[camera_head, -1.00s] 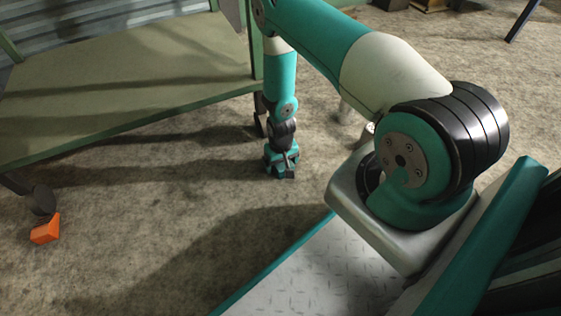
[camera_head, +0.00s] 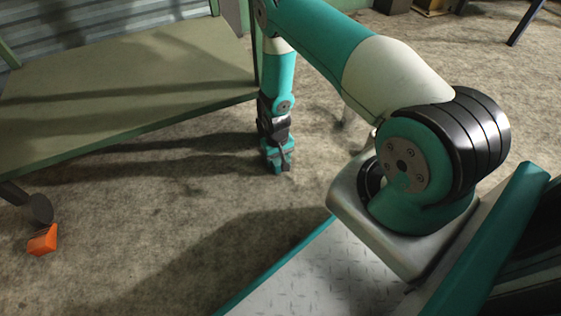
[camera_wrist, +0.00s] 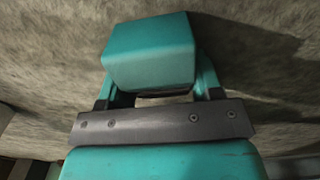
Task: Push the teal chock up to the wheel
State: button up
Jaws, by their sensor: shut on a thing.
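The teal chock (camera_wrist: 150,52) fills the upper middle of the wrist view, a block between the two teal fingers of my gripper (camera_wrist: 155,85). My gripper is shut on it. In the head view my gripper (camera_head: 279,160) points down, low over the concrete floor beside the near right corner of a green trolley. The chock cannot be told apart from the teal gripper there. The trolley wheel by that corner is mostly hidden behind my arm, so the gap to the chock cannot be judged. Another dark wheel (camera_head: 38,209) stands at the far left.
The green trolley (camera_head: 130,85) has a flat top and its edge runs close to my forearm. An orange chock (camera_head: 43,240) lies on the floor beside the left wheel. The floor (camera_head: 150,215) between is clear. Boxes (camera_head: 435,6) stand at the back right.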

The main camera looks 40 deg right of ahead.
jog(key=shift+w+d, duration=0.15)
jog(key=shift+w, duration=0.5)
jog(key=shift+w+d, duration=0.15)
jog(key=shift+w, duration=0.45)
jog(key=shift+d, duration=0.1)
jog(key=o, duration=1.1)
notch_tip(320, 180, up, 17)
jog(key=p, duration=0.9)
jog(key=shift+r+p, duration=0.2)
jog(key=shift+p, duration=0.2)
